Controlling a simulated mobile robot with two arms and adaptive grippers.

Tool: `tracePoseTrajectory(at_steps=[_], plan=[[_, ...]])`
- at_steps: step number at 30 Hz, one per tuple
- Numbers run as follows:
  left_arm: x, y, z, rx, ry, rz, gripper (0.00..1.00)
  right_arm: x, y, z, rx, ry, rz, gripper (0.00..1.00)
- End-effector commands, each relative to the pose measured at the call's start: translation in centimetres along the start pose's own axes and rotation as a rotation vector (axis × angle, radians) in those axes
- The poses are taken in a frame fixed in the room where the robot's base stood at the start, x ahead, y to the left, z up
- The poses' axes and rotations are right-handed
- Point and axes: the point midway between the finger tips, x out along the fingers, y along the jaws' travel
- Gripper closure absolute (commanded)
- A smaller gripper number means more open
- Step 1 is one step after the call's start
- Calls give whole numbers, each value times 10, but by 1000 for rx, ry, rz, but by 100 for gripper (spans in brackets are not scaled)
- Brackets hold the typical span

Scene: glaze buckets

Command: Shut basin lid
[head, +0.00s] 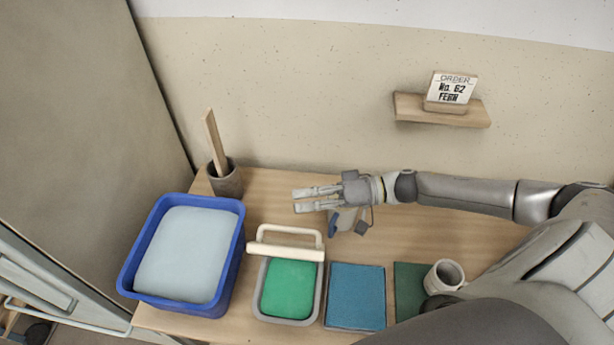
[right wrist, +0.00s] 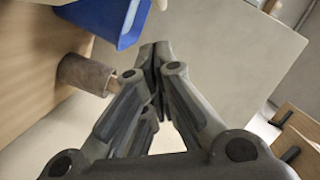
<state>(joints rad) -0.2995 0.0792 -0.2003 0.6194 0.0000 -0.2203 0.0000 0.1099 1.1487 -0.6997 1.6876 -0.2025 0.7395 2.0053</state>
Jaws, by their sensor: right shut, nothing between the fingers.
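A deep blue basin (head: 233,245) holds pale blue-white glaze and stands open at the left of the table; its rim corner also shows in the right wrist view (right wrist: 130,25). A smaller grey basin (head: 258,302) beside it holds green glaze, with a cream handle frame (head: 290,252) raised at its back edge. I cannot tell whether this frame belongs to a lid. My right gripper (head: 297,200) is shut and empty, above the table behind the grey basin. Its fingers show in the right wrist view (right wrist: 155,60). My left gripper is out of view.
A blue square (head: 356,296) and a dark green one (head: 408,285) lie to the right, with a white cup (head: 445,275). A grey pot (head: 228,182) holds a wooden stick. A blue-grey item (head: 345,221) is partly hidden under my wrist. A shelf (head: 410,108) bears an order card (head: 452,88).

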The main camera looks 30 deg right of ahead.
Motion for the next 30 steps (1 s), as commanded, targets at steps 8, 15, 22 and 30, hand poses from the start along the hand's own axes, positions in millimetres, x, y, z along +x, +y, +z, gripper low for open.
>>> tracePoseTrajectory(at_steps=[8, 15, 22, 30], plan=[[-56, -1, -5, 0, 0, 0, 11, 8, -33, 37, -244, -1, 60, 100], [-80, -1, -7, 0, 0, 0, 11, 18, -44, 76, -464, 1, 113, 100], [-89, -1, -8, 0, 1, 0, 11, 28, -45, 115, -678, 2, 165, 100], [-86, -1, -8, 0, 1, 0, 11, 37, -37, 156, -909, 2, 221, 100]])
